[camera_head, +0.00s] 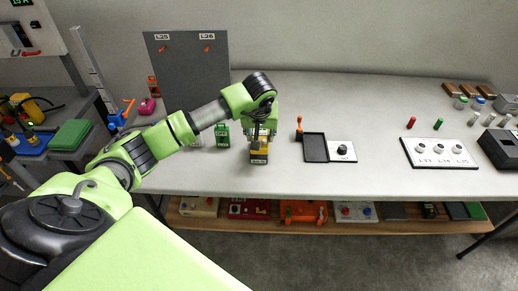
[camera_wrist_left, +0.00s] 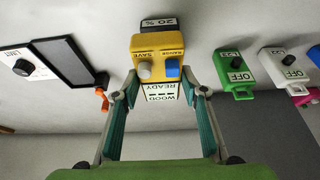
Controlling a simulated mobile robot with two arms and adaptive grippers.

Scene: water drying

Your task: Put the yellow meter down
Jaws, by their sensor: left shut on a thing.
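The yellow meter (camera_head: 259,151) is held by my left gripper (camera_head: 262,137) over the front middle of the table (camera_head: 380,185). In the left wrist view the yellow meter (camera_wrist_left: 158,44) has a white knob, a blue button, a black "20 %" display and a white "WOOD READY" label. The fingers of my left gripper (camera_wrist_left: 158,88) are on either side of its lower part. The meter's dark end points to the table's front edge. I cannot tell whether it touches the table. My right gripper is not in view.
A green box (camera_head: 222,140) with a black knob stands left of the meter. To the right are an orange-handled tool (camera_head: 299,126), a black tray (camera_head: 315,148) and a white knob panel (camera_head: 342,157). A grey board (camera_head: 190,75) stands behind.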

